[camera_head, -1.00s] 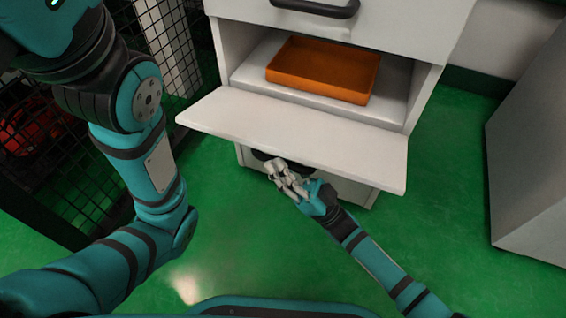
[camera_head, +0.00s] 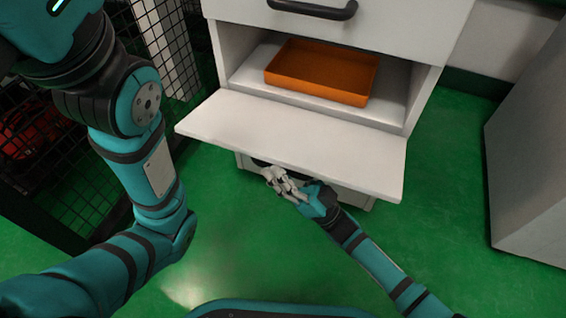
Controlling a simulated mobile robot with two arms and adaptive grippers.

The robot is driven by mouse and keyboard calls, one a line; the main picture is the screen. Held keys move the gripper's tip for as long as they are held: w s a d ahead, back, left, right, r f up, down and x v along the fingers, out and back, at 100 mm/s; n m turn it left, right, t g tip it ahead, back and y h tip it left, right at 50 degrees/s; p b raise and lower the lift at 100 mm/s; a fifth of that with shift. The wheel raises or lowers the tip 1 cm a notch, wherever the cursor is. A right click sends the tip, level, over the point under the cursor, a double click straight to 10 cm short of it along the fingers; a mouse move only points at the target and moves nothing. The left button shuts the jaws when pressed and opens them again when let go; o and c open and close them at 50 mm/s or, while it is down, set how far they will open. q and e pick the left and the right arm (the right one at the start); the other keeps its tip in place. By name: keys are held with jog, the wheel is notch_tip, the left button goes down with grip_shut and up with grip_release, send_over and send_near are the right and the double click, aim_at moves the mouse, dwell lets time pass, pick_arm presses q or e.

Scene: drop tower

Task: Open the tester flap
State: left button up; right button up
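The tester flap (camera_head: 295,145) is a white panel that is folded down and stands out roughly level from the front of the white cabinet. Behind it the compartment is open, with an orange tray (camera_head: 318,72) on its floor. My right gripper (camera_head: 270,172) is below the flap's front edge, close to the lower front of the cabinet. Its fingers are close together and partly hidden by the flap's edge; I cannot tell whether they are open or shut. My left arm comes in from the left, and its gripper is out of view.
A black handle (camera_head: 313,9) sits on the white front above the compartment. A black wire-mesh fence (camera_head: 60,190) with a red object (camera_head: 35,132) behind it stands at the left. A grey cabinet (camera_head: 530,150) stands at the right. Green floor (camera_head: 440,200) lies clear between the cabinets.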

jog(key=v, duration=1.2)
jog(key=shift+d, duration=0.1)
